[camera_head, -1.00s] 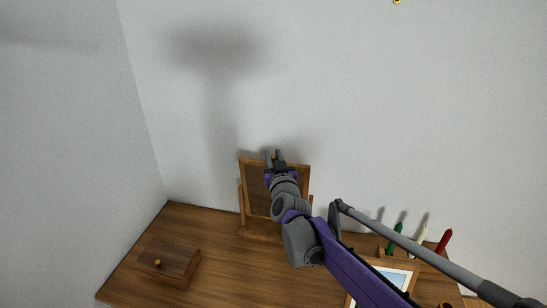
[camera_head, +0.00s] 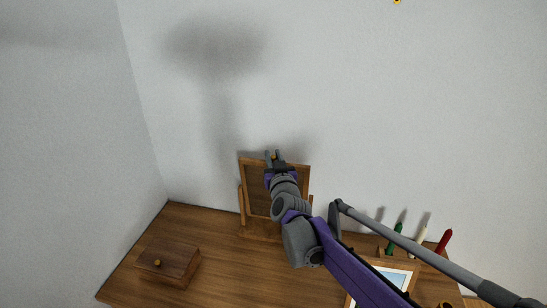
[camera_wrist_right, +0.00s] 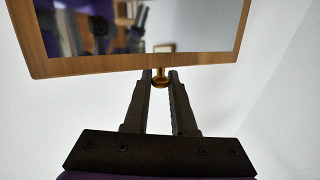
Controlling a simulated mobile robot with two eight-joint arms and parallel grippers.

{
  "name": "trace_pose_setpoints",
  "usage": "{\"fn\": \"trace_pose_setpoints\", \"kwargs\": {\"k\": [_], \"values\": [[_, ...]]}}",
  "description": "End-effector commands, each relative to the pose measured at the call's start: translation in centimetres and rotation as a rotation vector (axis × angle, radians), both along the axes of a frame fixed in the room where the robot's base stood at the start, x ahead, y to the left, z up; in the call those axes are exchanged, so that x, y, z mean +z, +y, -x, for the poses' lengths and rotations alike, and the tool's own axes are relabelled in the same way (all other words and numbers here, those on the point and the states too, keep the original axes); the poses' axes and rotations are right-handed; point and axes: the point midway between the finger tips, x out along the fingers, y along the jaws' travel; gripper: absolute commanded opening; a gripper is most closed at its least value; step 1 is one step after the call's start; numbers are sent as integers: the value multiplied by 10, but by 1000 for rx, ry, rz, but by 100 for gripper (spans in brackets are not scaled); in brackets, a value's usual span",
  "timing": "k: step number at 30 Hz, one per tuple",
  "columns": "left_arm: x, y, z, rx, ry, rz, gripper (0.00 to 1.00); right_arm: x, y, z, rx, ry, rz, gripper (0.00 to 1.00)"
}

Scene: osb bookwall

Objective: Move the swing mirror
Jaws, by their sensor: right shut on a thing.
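The swing mirror (camera_head: 256,188) has a wooden frame on a wooden stand and sits at the back of the wooden table, close to the wall. My right gripper (camera_head: 275,155) is at the top edge of its frame, and my right arm covers part of the mirror. In the right wrist view the mirror (camera_wrist_right: 140,62) fills the top, with its glass reflecting my gripper. My left gripper is in neither view.
A small wooden box (camera_head: 170,262) with a brass knob stands at the table's left. A framed picture (camera_head: 396,275) lies at the right, partly behind my arm. Green, white and red (camera_head: 443,241) upright items stand behind it. The table (camera_head: 225,275) is bare between box and arm.

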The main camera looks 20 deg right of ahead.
Motion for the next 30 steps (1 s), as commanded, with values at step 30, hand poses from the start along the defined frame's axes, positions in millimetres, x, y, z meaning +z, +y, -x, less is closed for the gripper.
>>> {"fn": "trace_pose_setpoints", "kwargs": {"k": [30], "values": [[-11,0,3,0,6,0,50,-13,26,33,3,-202,154,0]]}}
